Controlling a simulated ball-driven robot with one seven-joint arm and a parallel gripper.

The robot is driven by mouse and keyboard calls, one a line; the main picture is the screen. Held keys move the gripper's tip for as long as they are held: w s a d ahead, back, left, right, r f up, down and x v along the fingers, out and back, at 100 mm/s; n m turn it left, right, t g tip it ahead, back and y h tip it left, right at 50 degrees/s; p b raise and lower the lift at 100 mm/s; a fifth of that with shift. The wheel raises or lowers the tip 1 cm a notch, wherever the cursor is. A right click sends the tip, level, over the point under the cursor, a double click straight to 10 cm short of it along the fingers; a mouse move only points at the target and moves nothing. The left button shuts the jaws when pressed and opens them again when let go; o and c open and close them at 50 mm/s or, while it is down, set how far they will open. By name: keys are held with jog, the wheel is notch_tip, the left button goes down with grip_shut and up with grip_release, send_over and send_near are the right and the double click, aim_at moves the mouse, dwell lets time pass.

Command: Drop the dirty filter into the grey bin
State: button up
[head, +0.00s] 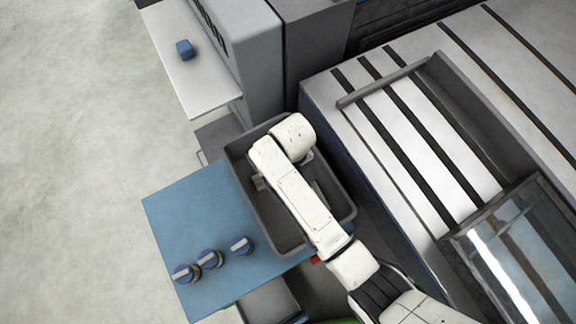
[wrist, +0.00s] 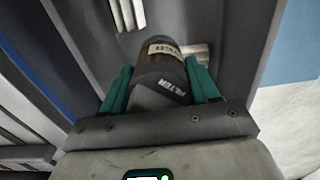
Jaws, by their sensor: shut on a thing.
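A dark cylindrical filter (wrist: 158,70) with a pale band and the printed word FILTER is between the green fingers of my gripper (wrist: 163,82) in the wrist view. The gripper is shut on it. The grey bin (head: 272,222) is a deep open tray in the middle of the head view. My arm reaches across the bin, and hides much of its inside, the gripper and the filter there. In the wrist view, grey bin walls (wrist: 235,35) surround the filter. I cannot tell how far the filter is above the bin's floor.
A blue table (head: 185,215) left of the bin holds three blue-capped cylinders (head: 209,259). A small blue object (head: 184,49) lies on a pale shelf (head: 195,85) at upper left. A large striped machine bed (head: 400,130) stands close right of the bin. Open floor lies far left.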

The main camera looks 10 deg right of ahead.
jog(key=shift+f+b, duration=1)
jog(key=shift+f, duration=0.4)
jog(key=o, duration=1.2)
jog(key=shift+s, duration=0.1)
jog(key=shift+r, duration=0.15)
notch_tip(320, 180, up, 11)
jog(key=shift+f, duration=0.2)
